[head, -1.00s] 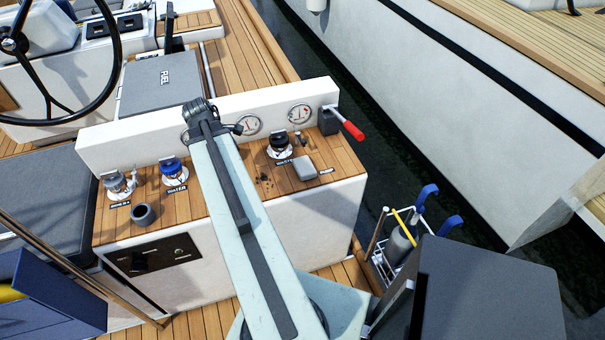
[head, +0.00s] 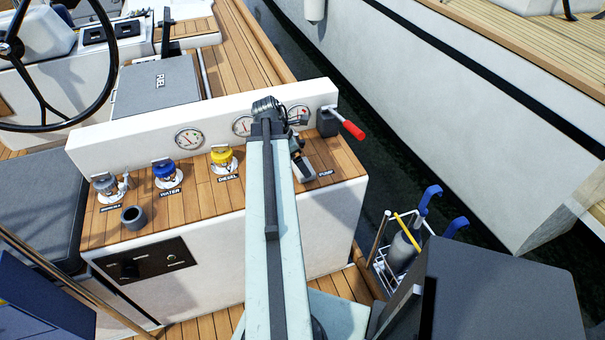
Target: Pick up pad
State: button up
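The pad is a small grey block on the wooden console top, left of the PUMP label; it showed clearly in the earlier head view. Now my gripper (head: 302,168) hangs over that spot, just right of my arm, pointing down. It covers most or all of the pad, and I cannot tell grey pad from grey finger there. Whether the fingers are open, or touch the pad, is not clear.
The console (head: 198,198) carries a blue water cap (head: 166,173), a yellow diesel cap (head: 222,157) and a dark cup (head: 133,216). A red-handled lever (head: 350,128) stands right of my gripper. A gauge panel (head: 112,138) rises behind.

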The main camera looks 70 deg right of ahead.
jog(key=b+x, duration=0.3)
jog(key=x, duration=0.1)
jog(key=shift+w+f, duration=0.1)
jog(key=shift+f, duration=0.1)
jog(key=shift+r, duration=0.2)
jog(key=c, duration=1.2)
jog(key=shift+o, duration=0.2)
jog(key=shift+r+p, duration=0.1)
jog(key=shift+p, duration=0.2)
notch_tip(320, 180, up, 4)
jog(key=p, duration=0.3)
jog(key=shift+f+p, duration=0.2)
jog(key=shift+p, duration=0.1)
jog(key=w+a, duration=0.8)
jog(key=w, duration=0.1)
jog(key=w+a, duration=0.4)
jog(key=shift+w+f, duration=0.15)
jog(key=shift+w, duration=0.15)
